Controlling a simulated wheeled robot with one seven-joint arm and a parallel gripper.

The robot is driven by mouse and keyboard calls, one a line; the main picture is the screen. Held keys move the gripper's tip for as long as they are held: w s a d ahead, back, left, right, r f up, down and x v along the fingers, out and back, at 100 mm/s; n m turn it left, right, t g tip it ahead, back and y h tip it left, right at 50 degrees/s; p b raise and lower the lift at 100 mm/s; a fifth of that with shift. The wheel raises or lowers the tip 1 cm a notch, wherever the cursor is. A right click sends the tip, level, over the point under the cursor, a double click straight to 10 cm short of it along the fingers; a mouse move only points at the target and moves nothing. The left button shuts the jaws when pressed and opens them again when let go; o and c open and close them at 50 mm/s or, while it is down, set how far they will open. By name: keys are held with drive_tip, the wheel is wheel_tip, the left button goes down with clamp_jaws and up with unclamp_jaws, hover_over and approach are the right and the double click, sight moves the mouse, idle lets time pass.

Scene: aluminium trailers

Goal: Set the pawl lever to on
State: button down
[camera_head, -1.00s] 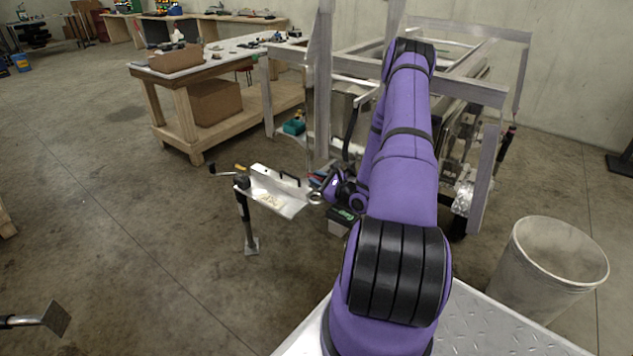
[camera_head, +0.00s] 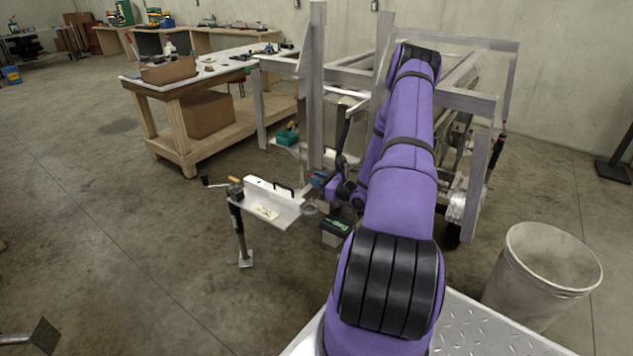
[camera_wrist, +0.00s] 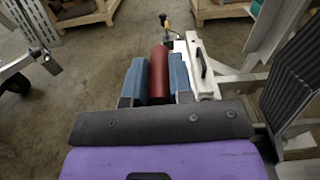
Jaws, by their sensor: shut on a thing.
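My gripper (camera_wrist: 159,85) shows in the wrist view as two blue fingers. They are shut on a red rounded grip (camera_wrist: 160,72) that lies between them. I cannot tell from these frames whether this grip is the pawl lever, and its far end and mount are hidden. In the head view my gripper (camera_head: 320,180) is small, beside the trailer tongue and in front of the trailer frame. The on or off marking of the lever is not readable in any view.
The white tongue plate (camera_head: 283,208) with a black handle and jack (camera_head: 240,228) stands left of my gripper. A dark battery-like box (camera_head: 336,231) sits below. Aluminium trailer posts (camera_head: 317,90) rise behind. A grey bin (camera_head: 545,275) stands right.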

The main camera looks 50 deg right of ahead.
drive_tip(key=shift+d, duration=0.1)
drive_tip(key=c, duration=1)
unclamp_jaws()
drive_tip(key=s, duration=1.1)
drive_tip(key=shift+d, duration=0.4)
drive_tip(key=shift+w, duration=0.1)
